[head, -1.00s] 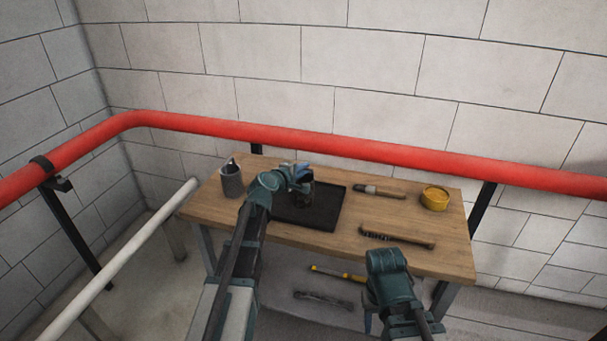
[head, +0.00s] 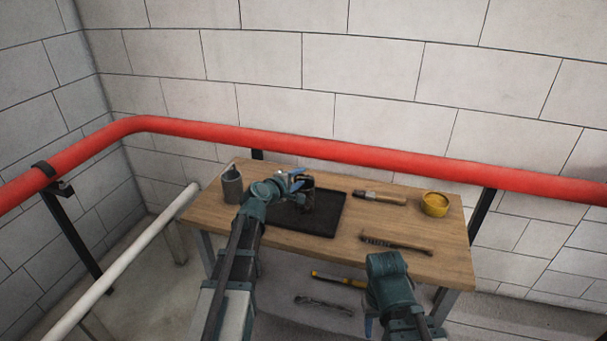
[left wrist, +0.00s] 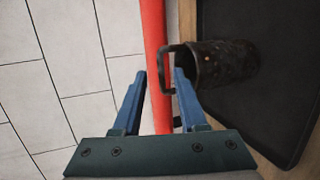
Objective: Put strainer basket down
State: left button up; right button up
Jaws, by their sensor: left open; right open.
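The strainer basket (head: 307,199), a dark mesh cylinder, stands on the black tray (head: 328,223) on the workbench. In the left wrist view the basket (left wrist: 226,64) has a thin dark loop handle pointing toward my left gripper (left wrist: 158,88). My left gripper (head: 297,180) is open, its blue fingers spread. The handle's end is close to the right-hand finger in that view; I cannot tell if they touch. My right gripper (head: 370,326) is low in front of the bench, open and empty, mostly hidden by its own wrist.
The wooden bench (head: 440,255) also holds a grey cup (head: 232,188), a brush (head: 379,197), a yellow tub (head: 435,204) and a wire brush (head: 396,244). A red pipe (head: 400,166) runs behind the bench. Tools lie below it.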

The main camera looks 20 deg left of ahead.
pick_arm(q)
jog(key=p+v, duration=0.2)
jog(key=v, duration=0.7)
jog(key=s+d+f+m+g+h, duration=0.1)
jog(key=s+d+f+m+g, duration=0.4)
jog(key=d, duration=0.4)
jog(key=s+d+f+m+g+h, duration=0.1)
jog(key=s+d+f+m+g, duration=0.2)
jog(key=s+d+f+m, duration=0.45)
jog(key=s+d+f+m+g+y, duration=0.1)
jog(key=s+m+g+y, duration=0.2)
jog(key=s, duration=0.3)
jog(key=s+d+f+m+g+y, duration=0.1)
jog(key=s+d+m+g+y, duration=0.1)
jog(key=s, duration=0.5)
jog(key=shift+s+f+m+g+y, duration=0.3)
jog(key=shift+m+g+y, duration=0.4)
jog(key=shift+m+y, duration=0.4)
jog(key=shift+w+r, duration=0.1)
